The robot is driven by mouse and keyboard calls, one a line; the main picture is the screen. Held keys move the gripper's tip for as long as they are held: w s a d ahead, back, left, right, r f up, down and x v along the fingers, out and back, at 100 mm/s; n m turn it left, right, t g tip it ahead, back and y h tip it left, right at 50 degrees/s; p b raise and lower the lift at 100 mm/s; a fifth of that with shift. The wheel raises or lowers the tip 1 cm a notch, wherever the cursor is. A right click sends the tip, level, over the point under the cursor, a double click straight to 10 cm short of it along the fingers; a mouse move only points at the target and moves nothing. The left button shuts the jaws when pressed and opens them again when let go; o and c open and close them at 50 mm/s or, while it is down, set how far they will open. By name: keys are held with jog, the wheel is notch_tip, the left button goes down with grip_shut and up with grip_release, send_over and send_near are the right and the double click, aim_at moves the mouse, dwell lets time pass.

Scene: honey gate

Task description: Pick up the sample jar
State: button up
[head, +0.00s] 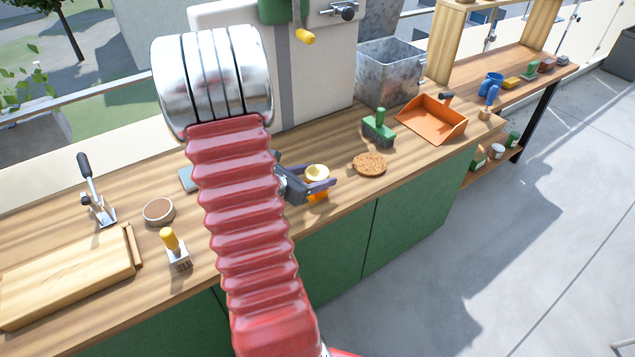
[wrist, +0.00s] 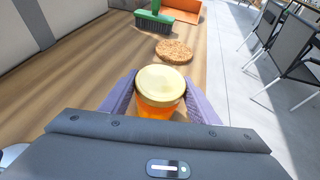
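The sample jar (head: 317,173) has a pale cream lid and an amber body. It also shows upright in the wrist view (wrist: 160,88), in the middle. My gripper (head: 319,181) is at the jar, with one purple-grey finger on each side of it. In the wrist view, the fingers (wrist: 160,98) flank the jar closely at and below its lid. Whether they press on it or leave a thin gap cannot be told. The jar's lower part is hidden by the gripper body in the wrist view, and whether its base rests on the counter is unclear.
The wooden counter (head: 340,195) carries a round cork mat (head: 370,164), a green brush (head: 379,128) and an orange dustpan (head: 432,118) to the right. A yellow-handled tool (head: 174,250) and a round dish (head: 159,211) stand left. A metal bin (head: 388,75) is behind.

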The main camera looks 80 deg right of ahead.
jog(key=c, duration=0.9)
jog(key=shift+r, duration=0.15)
jog(key=shift+r, duration=4.9)
